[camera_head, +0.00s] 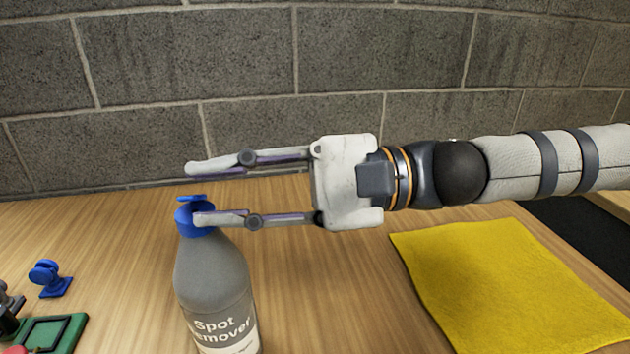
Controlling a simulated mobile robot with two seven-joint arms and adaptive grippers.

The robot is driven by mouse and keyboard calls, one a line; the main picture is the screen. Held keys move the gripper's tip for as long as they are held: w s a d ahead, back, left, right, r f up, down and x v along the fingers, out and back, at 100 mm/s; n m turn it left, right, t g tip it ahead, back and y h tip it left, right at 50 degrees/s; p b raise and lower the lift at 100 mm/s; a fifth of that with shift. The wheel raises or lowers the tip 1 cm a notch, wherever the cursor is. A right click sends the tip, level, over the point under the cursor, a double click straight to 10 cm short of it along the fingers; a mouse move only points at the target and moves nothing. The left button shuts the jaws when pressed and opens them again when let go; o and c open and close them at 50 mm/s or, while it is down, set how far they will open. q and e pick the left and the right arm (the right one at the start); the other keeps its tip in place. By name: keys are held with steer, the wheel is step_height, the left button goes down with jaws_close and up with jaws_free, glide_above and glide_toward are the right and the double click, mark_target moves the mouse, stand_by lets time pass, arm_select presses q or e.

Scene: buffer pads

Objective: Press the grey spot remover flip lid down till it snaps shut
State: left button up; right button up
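The grey spot remover bottle (213,285) stands upright on the wooden table, its label partly cut off by the bottom edge. It has a blue cap (186,215) with a thin blue flip lid (191,198) on top; a gap seems to show under the lid. My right gripper (194,194) comes in from the right with its fingers wide apart and nothing held between them. Its upper finger is above the lid, and its lower finger overlaps the cap in the view. I cannot tell whether that finger touches the cap. My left gripper is not in view.
A yellow cloth (510,285) lies on the right of the table, with a black surface (590,235) beyond it. A blue object (49,278) and a green tray-like piece (48,334) are at the lower left. A grey block wall (250,60) closes the back.

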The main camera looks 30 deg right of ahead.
steer(key=v, duration=1)
